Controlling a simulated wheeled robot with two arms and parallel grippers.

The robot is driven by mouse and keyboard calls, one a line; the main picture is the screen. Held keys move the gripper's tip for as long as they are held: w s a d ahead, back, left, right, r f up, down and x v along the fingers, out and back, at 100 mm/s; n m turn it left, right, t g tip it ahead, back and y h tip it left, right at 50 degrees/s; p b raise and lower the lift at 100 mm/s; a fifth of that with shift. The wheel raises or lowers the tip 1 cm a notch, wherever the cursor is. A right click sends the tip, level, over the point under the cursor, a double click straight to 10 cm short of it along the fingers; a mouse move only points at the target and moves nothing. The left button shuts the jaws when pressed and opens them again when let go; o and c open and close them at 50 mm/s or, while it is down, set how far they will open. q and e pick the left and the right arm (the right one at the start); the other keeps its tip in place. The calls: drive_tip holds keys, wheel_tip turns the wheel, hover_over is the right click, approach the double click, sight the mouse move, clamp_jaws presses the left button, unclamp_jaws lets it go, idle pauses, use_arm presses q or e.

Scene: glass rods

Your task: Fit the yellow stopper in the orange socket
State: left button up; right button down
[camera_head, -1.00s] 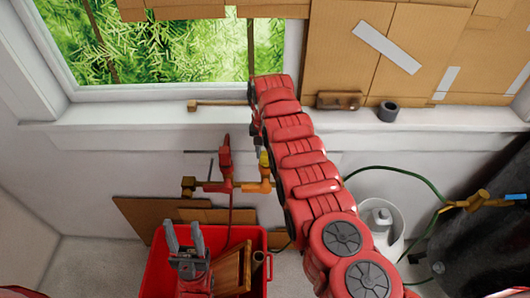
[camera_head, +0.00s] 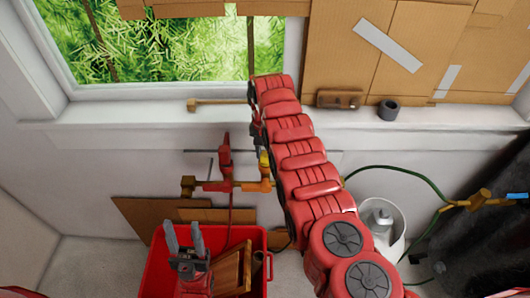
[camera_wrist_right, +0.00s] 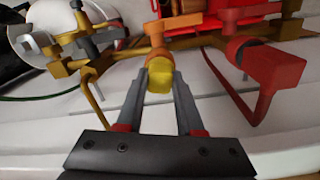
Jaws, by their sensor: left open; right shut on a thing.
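The yellow stopper (camera_head: 264,160) is between the fingers of my right gripper (camera_head: 258,146), under the red arm. In the right wrist view the fingers of the right gripper (camera_wrist_right: 160,82) are shut on the yellow stopper (camera_wrist_right: 160,78). The orange socket (camera_head: 262,185) is on the brass pipe, directly below the stopper. In the right wrist view the orange socket (camera_wrist_right: 159,54) lines up with the stopper's far end. They look touching, but I cannot tell how deep the stopper sits. My left gripper (camera_head: 184,236) is open and empty above the red bin.
A red valve (camera_head: 225,160) stands on the same pipe, left of the socket. The red bin (camera_head: 157,270) holds a wooden piece (camera_head: 232,272). A white cylinder (camera_head: 382,215) and a green hose (camera_head: 405,176) are at right. The window sill (camera_head: 140,112) lies behind the pipe.

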sight(265, 154)
drive_tip(key=shift+f, duration=0.3)
drive_tip(key=c, duration=0.8)
unclamp_jaws()
drive_tip(key=shift+r, duration=0.1)
drive_tip(key=shift+r, duration=3.8)
wheel_tip(265, 154, up, 3)
drive_tip(key=shift+r, duration=0.1)
